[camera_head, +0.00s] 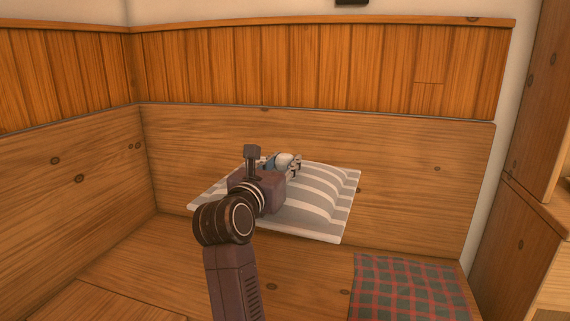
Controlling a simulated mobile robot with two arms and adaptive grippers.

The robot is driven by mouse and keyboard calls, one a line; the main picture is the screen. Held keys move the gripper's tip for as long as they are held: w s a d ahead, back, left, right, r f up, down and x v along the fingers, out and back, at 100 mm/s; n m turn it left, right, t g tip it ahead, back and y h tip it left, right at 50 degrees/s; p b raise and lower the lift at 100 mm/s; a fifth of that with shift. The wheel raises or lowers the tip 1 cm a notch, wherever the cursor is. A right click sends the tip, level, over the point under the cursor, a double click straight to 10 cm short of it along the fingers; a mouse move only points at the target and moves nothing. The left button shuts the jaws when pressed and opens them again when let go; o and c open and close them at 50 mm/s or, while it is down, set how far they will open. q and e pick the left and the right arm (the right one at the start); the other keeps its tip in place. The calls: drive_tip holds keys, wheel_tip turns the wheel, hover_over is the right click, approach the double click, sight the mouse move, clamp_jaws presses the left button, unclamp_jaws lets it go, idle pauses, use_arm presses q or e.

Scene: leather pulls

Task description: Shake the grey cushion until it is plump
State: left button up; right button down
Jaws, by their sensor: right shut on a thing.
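The grey cushion (312,205) has white stripes and a flat light border. It lies or hovers over the wooden bench against the back panel, slightly tilted; I cannot tell whether it touches the bench. My right gripper (288,162) is shut on the cushion at its upper middle, where the cloth is pinched up. My right arm comes from below and hides the cushion's left part. My left gripper is not in view.
A red and green checked cushion (410,288) lies on the wooden bench (300,284) at the lower right. Wood panels (310,130) close off the back and left. A wooden cabinet (520,230) stands at the right. The bench in front of the grey cushion is clear.

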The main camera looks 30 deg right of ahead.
wheel_tip(320, 180, down, 3)
drive_tip(key=shift+w+d+r, duration=0.1)
drive_tip(key=shift+d+r, duration=0.05)
drive_tip(key=r, duration=0.3)
drive_tip(key=shift+w+d+r, duration=0.15)
drive_tip(key=shift+d+r, duration=0.05)
drive_tip(key=shift+r, duration=0.1)
drive_tip(key=shift+a+r, duration=0.1)
drive_tip(key=f, duration=0.3)
drive_tip(key=shift+s+a+f, duration=0.2)
drive_tip(key=shift+s+f, duration=0.05)
drive_tip(key=shift+w+d+f, duration=0.2)
drive_tip(key=shift+d+f, duration=0.05)
drive_tip(key=shift+f, duration=0.1)
drive_tip(key=shift+s+a+r, duration=0.1)
drive_tip(key=shift+a+r, duration=0.05)
drive_tip(key=shift+r, duration=0.05)
drive_tip(key=shift+f, duration=0.1)
